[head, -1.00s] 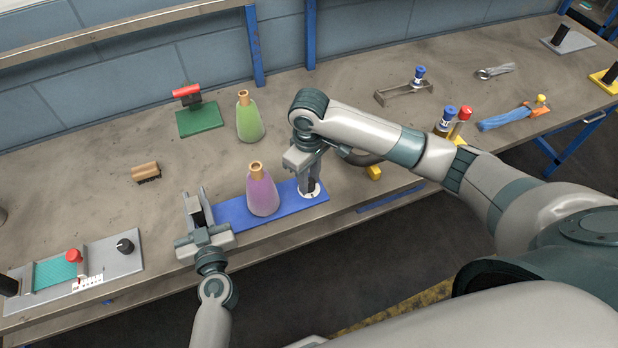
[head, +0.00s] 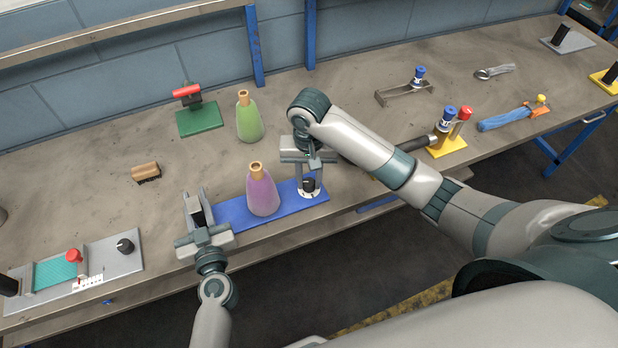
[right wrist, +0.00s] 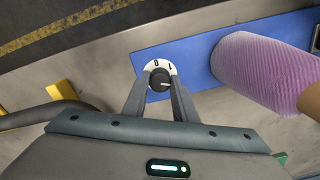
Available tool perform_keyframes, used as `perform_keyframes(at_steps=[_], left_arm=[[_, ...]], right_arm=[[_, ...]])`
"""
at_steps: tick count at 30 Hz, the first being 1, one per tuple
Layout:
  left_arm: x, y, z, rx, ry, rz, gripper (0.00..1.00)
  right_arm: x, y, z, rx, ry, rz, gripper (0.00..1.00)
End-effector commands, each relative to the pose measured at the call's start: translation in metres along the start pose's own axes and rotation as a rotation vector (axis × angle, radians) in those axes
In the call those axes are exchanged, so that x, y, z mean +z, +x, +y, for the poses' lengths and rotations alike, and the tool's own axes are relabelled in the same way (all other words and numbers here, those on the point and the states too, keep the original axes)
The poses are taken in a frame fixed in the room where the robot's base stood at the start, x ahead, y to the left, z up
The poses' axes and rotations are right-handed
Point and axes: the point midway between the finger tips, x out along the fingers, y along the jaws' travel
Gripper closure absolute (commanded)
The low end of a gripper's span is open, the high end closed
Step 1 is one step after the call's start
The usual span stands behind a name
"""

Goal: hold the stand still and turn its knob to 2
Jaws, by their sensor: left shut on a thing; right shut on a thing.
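The stand is a flat blue board (head: 232,213) near the table's front edge. At its right end is a black knob (head: 308,184) on a white dial (head: 309,194). In the right wrist view the numbers 0 and 1 show on the dial (right wrist: 152,67); 2 is not visible, and the knob (right wrist: 159,80) has a small pale mark toward the right. My right gripper (head: 308,176) is shut on the knob from above, one finger on each side. My left gripper (head: 198,209) is shut on a dark handle at the stand's left end, mostly hidden by the fingers.
A purple flask (head: 262,192) stands on the blue board between my grippers. A green flask (head: 249,118) stands behind it. A grey plate with another knob (head: 125,246) lies at the left. A yellow stand with bottles (head: 449,147) is at the right, near my right arm.

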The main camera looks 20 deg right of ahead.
Motion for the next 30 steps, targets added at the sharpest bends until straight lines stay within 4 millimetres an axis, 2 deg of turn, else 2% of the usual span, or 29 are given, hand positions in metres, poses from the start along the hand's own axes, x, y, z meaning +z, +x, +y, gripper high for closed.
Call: perform_keyframes(at_steps=[9, 21, 22, 24, 30], left_arm=[[0.0000, -0.0001, 0.0002, 0.001, 0.000, 0.000, 1.00], [0.0000, -0.0001, 0.0001, 0.000, 0.000, 0.000, 1.00], [0.0000, -0.0001, 0.0000, 0.000, 0.000, 0.000, 1.00], [0.0000, 0.0000, 0.0000, 0.000, 0.000, 0.000, 1.00], [-0.0001, 0.0000, 0.0000, 0.000, 0.000, 0.000, 1.00]], right_arm=[[0.0000, -0.0003, -0.0001, -0.001, 0.106, 0.000, 0.97], [-0.0002, -0.0004, 0.0001, -0.001, 0.115, 0.000, 0.97], [-0.0003, -0.0004, 0.0000, -0.001, 0.115, 0.000, 0.72], [-0.0002, -0.0004, 0.0000, -0.001, 0.114, 0.000, 0.56], [-0.0001, -0.0002, 0.0001, 0.000, 0.114, 0.000, 0.55]])
